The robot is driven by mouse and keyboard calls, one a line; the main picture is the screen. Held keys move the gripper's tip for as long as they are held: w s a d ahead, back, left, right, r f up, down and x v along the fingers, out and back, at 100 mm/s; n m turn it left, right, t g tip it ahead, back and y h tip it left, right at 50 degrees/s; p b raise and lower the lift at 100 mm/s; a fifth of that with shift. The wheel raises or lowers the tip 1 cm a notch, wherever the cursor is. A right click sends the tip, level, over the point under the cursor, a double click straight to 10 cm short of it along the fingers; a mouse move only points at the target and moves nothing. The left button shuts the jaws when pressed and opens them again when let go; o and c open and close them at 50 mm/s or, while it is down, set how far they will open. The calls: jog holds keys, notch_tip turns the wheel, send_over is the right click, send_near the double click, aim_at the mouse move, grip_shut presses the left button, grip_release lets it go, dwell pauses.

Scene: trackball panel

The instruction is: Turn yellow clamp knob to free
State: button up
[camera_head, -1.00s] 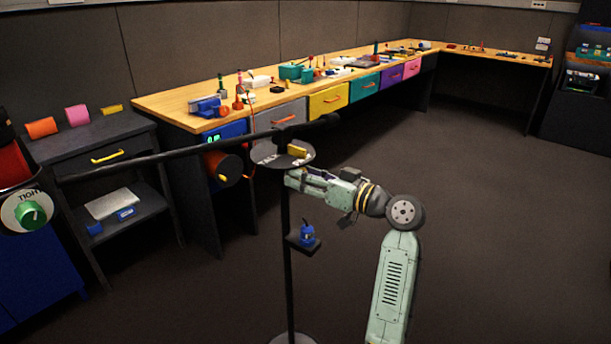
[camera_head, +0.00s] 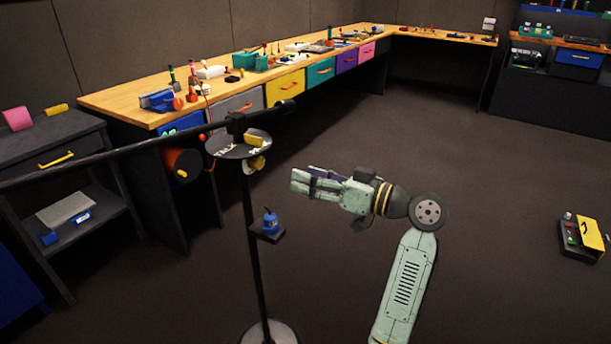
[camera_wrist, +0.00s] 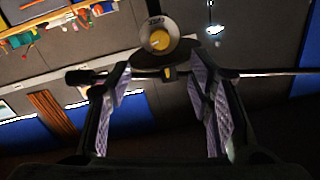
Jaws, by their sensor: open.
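In the wrist view a round yellow knob (camera_wrist: 159,40) sits on a pale dial face, above and beyond my fingertips. A small label is on the dial's top, too small to read. My gripper (camera_head: 297,183) is open and empty, to the right of the stand and apart from the knob. In the wrist view my gripper (camera_wrist: 160,85) has its two fingers spread, with the disc and dial seen between and above them.
A long dark bar (camera_head: 130,153) crosses the stand's top. A small shelf with a blue item (camera_head: 270,222) juts from the pole. A workbench (camera_head: 130,100) with coloured drawers is behind. A yellow-and-black box (camera_head: 584,238) is at far right.

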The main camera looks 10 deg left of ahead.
aim_at(261, 162)
jog(key=shift+f, duration=0.1)
jog(key=w+a+n+b, duration=0.1)
jog(key=a+b, duration=0.2)
jog(key=w+a+n+b, duration=0.1)
jog(key=a+n+b, duration=0.1)
jog(key=a+b, duration=0.1)
jog(key=w+a+n+b, duration=0.1)
jog(key=a+n+b, duration=0.1)
jog(key=a, duration=0.3)
jog(key=shift+w+r+b, duration=0.15)
jog(key=shift+r+b, duration=0.05)
jog(key=shift+b, duration=0.7)
jog(key=shift+c, duration=0.2)
